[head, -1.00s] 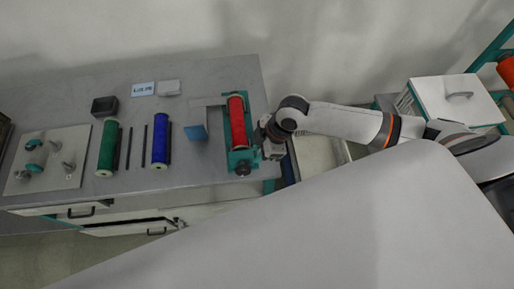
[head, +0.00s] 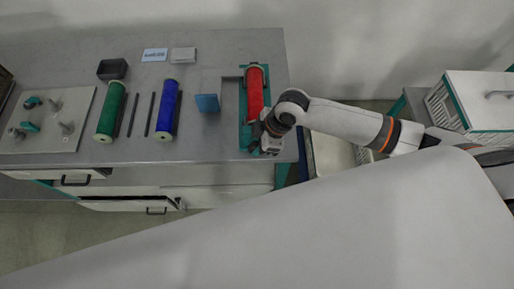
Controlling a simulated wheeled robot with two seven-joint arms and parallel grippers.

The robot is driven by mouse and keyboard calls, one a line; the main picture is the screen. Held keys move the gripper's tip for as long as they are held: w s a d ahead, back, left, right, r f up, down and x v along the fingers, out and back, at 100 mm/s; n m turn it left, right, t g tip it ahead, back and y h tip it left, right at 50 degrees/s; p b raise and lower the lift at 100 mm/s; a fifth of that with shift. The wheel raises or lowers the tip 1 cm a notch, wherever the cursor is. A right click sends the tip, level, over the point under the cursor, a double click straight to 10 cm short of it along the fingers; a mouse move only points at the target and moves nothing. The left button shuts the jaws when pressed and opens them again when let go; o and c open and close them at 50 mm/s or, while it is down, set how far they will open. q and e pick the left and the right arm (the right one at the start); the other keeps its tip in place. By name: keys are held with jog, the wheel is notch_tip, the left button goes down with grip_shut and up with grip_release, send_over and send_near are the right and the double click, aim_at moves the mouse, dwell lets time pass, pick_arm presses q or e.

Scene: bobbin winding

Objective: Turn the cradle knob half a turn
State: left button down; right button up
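The red bobbin (head: 255,92) lies in the green cradle (head: 243,128) at the right end of the grey table. The cradle's dark knob at its front end is hidden or nearly hidden behind my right gripper (head: 260,147). The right gripper is at the cradle's front end, with its arm coming in from the right. Its fingers are too small and dark to tell whether they are open or shut, or whether they touch the knob. My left gripper is not in view.
A blue block (head: 207,103) stands left of the cradle. Farther left are a blue bobbin (head: 168,108), thin dark rods (head: 150,115), a green bobbin (head: 110,112) and a pegged board (head: 75,138). A dark box (head: 112,69) sits behind. Drawers (head: 120,190) show below the front edge.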

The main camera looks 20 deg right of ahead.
jog(key=shift+a+f, duration=0.1)
jog(key=shift+f, duration=0.25)
grip_shut()
jog(key=p, duration=0.2)
jog(key=h+p, duration=0.1)
jog(key=shift+a+r+p, duration=0.25)
jog(key=shift+r+p, duration=0.1)
jog(key=shift+r, duration=0.05)
jog(key=shift+w+f+g+h+p, duration=0.1)
jog(key=shift+f+g+h+p, duration=0.3)
jog(key=shift+h+p, duration=0.4)
grip_release()
